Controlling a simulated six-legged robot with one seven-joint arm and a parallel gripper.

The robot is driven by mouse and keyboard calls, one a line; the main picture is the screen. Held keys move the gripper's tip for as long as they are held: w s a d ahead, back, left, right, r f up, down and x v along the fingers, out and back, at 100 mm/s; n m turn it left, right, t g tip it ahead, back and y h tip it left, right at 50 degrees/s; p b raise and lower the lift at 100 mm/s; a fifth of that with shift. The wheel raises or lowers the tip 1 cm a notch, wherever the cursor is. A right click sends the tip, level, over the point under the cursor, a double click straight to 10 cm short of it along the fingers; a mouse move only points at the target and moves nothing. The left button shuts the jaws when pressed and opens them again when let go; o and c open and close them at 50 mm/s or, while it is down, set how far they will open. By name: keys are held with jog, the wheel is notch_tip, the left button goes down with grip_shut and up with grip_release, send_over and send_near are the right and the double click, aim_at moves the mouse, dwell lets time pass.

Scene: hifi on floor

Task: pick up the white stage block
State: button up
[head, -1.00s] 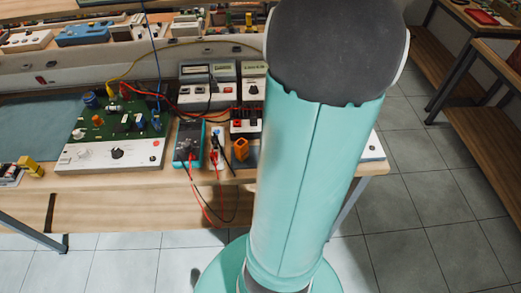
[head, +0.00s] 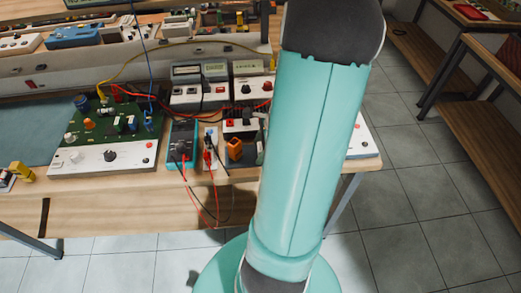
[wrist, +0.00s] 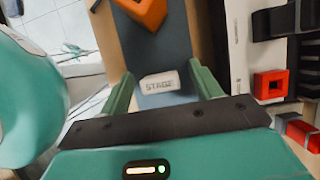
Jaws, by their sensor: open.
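The white stage block (wrist: 160,83), marked "STAGE", lies on a blue-grey strip (wrist: 158,48) in the wrist view. My gripper (wrist: 160,73) is open, with one green finger to the left of the block and one to the right. The block shows between the fingers, with a gap on the left side and a smaller-looking one on the right. Whether the fingertips are down at its height cannot be told. In the head view my arm covers part of the bench, and I cannot make out the block there.
A red square piece (wrist: 270,84) lies to the right. A multimeter (head: 181,140) with leads and a green circuit board (head: 105,125) are on the bench (head: 130,205).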

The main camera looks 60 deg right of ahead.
jog(key=shift+c, duration=0.2)
jog(key=c, duration=1)
jog(key=shift+o, duration=0.2)
jog(key=shift+r, duration=0.15)
jog(key=shift+r, duration=0.55)
jog(key=s+a+r, duration=0.7)
jog(key=s+r, duration=0.4)
jog(key=shift+s+a+r, duration=0.3)
jog(key=shift+a, duration=0.1)
jog(key=shift+o, duration=0.4)
